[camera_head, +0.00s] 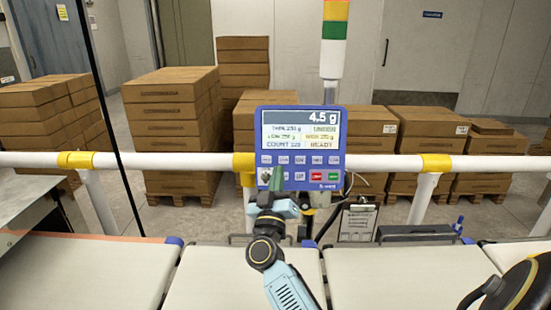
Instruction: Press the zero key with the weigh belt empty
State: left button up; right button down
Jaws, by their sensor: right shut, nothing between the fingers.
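The blue checkweigher panel (342,150) stands behind the belts, its screen showing 4.5 g, UNDER and READY. Two rows of keys sit under the screen, with a red and a green key at lower right. My right gripper (271,180) is shut and empty, its tips in front of the lower left keys, which it partly hides. I cannot tell whether the tips touch a key, or which key is the zero key. The belt (220,270) below the panel, seemingly the weigh belt, shows nothing on it, though my right arm hides part. My left gripper is not in view.
A white rail (390,163) with yellow clamps runs behind the belts. More bare belts lie at left (85,275) and right (410,280). A clipboard (357,222) hangs below the panel. A stack light (334,50) rises behind it. Stacked cartons (170,110) stand beyond.

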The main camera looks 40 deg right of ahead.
aim_at(283, 160)
jog(key=g, duration=0.1)
jog(key=d+m+g+h, duration=0.1)
jog(key=shift+s+d+f+m+g+h, duration=0.1)
jog(key=shift+s+d+m+g+h, duration=0.05)
jog(key=shift+d+m+g+h, duration=0.15)
jog(key=w+d+f+b, duration=0.2)
jog(key=w+d+b, duration=0.3)
jog(key=w+b, duration=0.1)
jog(key=shift+w+d+f+b, duration=0.15)
jog(key=shift+w+d+b, duration=0.1)
jog(key=shift+b, duration=0.35)
jog(key=shift+w, duration=0.1)
dwell(1.8)
